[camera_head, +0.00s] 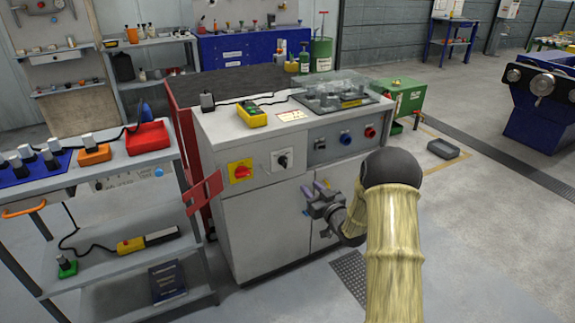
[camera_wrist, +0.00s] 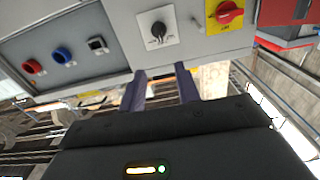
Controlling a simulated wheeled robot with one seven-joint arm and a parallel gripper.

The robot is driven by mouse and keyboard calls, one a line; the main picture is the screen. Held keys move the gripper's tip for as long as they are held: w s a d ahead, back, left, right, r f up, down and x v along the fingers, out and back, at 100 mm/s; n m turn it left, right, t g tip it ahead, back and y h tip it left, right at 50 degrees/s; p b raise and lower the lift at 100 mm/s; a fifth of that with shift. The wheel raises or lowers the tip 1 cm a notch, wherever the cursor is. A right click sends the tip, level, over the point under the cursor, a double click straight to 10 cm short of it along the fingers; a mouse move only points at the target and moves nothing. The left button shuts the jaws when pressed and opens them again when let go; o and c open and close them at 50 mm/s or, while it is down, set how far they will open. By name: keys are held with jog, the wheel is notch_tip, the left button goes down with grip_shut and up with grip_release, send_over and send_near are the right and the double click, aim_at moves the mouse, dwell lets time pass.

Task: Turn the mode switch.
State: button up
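A black rotary knob on a white marked plate (camera_head: 282,160), most likely the mode switch, is on the front of the grey cabinet (camera_head: 262,210). It shows in the wrist view (camera_wrist: 158,30) with its pointer tilted. I cannot read its marks. A red rotary switch on a yellow plate (camera_head: 240,171) sits beside it. My gripper (camera_head: 316,192) is in front of the cabinet, lower than the knob and to its right. Its two purple fingers (camera_wrist: 161,88) are apart with nothing between them, and the knob lies beyond their tips, untouched.
A panel right of the knob carries a small black switch (camera_head: 320,144), a blue knob (camera_head: 345,138) and a red knob (camera_head: 370,132). A red bracket (camera_head: 205,192) juts out at the cabinet's left. A grey shelf cart (camera_head: 110,258) stands left. Floor right is largely clear.

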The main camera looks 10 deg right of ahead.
aim_at(286, 161)
jog(key=b+x, duration=0.1)
jog(key=x, duration=1.5)
jog(key=shift+w+a+b, duration=0.1)
jog(key=shift+w+b, duration=0.25)
jog(key=shift+w, duration=0.05)
grip_shut()
